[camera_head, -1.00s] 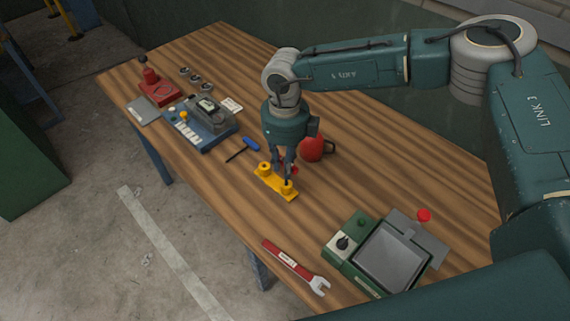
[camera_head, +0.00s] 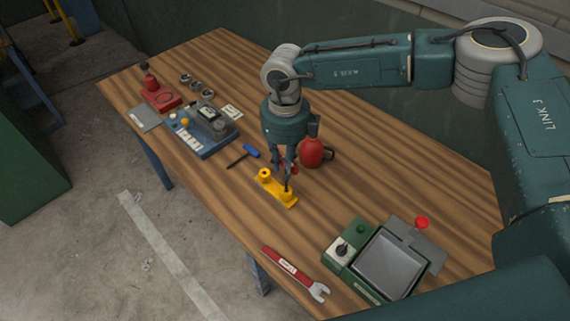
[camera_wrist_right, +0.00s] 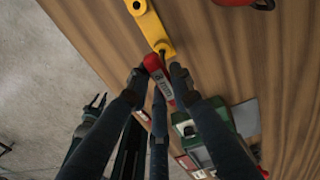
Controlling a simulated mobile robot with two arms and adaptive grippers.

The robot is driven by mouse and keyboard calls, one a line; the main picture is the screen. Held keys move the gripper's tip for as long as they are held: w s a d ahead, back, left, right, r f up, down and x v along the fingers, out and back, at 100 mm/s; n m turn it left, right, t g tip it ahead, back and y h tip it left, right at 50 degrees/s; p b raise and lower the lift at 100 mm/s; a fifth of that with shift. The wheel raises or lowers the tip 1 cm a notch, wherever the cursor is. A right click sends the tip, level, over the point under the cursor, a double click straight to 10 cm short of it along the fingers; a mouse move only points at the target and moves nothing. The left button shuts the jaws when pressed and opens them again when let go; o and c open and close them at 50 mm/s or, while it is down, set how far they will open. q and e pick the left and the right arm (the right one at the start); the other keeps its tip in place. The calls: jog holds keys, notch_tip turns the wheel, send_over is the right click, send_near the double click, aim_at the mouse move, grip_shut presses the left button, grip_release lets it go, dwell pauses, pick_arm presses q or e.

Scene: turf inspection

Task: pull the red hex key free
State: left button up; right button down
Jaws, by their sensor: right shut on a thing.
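The red hex key has a red handle with a pale label (camera_wrist_right: 160,82), seen between the fingers in the right wrist view. My right gripper (camera_head: 284,168) is shut on this handle above the yellow block (camera_head: 274,187). The block lies on the table and has a raised round boss at each end; it also shows in the wrist view (camera_wrist_right: 150,25). The key's dark shaft runs from the handle down to the boss at the block's near right end. I cannot tell whether its tip is still inside. My left gripper is not in view in the head camera.
A red rounded container (camera_head: 311,152) stands close behind my right gripper. A blue-handled tool (camera_head: 249,152) lies to the left. A red wrench (camera_head: 290,268) and a green device (camera_head: 385,262) are near the front. A blue device (camera_head: 204,132) and red unit (camera_head: 160,94) stand farther left.

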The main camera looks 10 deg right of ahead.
jog(key=shift+r, duration=0.15)
jog(key=shift+r+p, duration=1)
jog(key=shift+r, duration=1.4)
